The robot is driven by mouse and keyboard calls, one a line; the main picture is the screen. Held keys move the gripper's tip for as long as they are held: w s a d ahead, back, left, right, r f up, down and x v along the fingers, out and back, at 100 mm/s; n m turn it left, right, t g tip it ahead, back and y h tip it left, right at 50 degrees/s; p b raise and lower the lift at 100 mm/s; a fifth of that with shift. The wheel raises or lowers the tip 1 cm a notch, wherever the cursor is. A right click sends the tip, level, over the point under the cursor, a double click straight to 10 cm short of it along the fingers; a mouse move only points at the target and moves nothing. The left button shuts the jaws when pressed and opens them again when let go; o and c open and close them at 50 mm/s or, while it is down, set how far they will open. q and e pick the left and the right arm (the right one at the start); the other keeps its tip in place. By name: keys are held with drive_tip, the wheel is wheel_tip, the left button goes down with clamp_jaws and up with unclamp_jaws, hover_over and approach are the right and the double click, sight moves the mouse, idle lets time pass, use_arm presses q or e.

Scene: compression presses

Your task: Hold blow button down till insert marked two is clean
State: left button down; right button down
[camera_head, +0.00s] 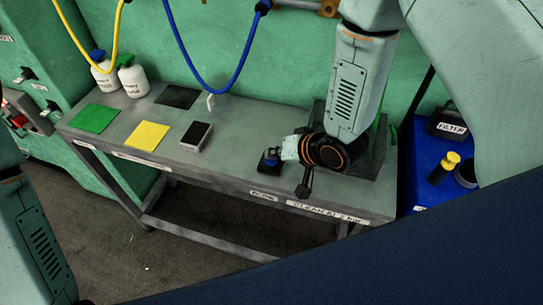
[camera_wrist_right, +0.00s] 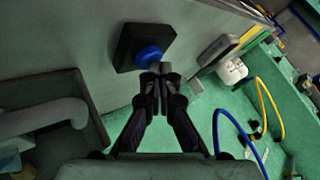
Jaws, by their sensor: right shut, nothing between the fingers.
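The blow button is a blue round cap on a black box on the bench; the blue button (camera_wrist_right: 149,57) shows in the right wrist view, and its black box (camera_head: 269,167) shows in the head view. My right gripper (camera_wrist_right: 158,69) is shut and empty, its fingertips at the edge of the button. I cannot tell if they press it. In the head view the right gripper (camera_head: 284,153) is partly hidden by its wrist. No insert with a readable two shows. My left gripper is out of view.
A grey open-fronted box (camera_head: 377,158) stands behind my right wrist; a grey pipe (camera_wrist_right: 45,116) enters it in the wrist view. A dark block (camera_head: 196,137), yellow mat (camera_head: 147,135) and green mat (camera_head: 94,119) lie left. A blue hose (camera_head: 215,92) hangs above the bench.

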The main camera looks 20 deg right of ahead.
sight(274, 161)
idle(0.4)
drive_tip(key=shift+r+p, duration=0.95)
drive_tip(key=shift+r, duration=0.05)
wheel_tip(274, 161, up, 5)
drive_tip(key=p, duration=0.4)
drive_tip(key=shift+r+p, duration=0.1)
drive_tip(key=shift+p, duration=0.3)
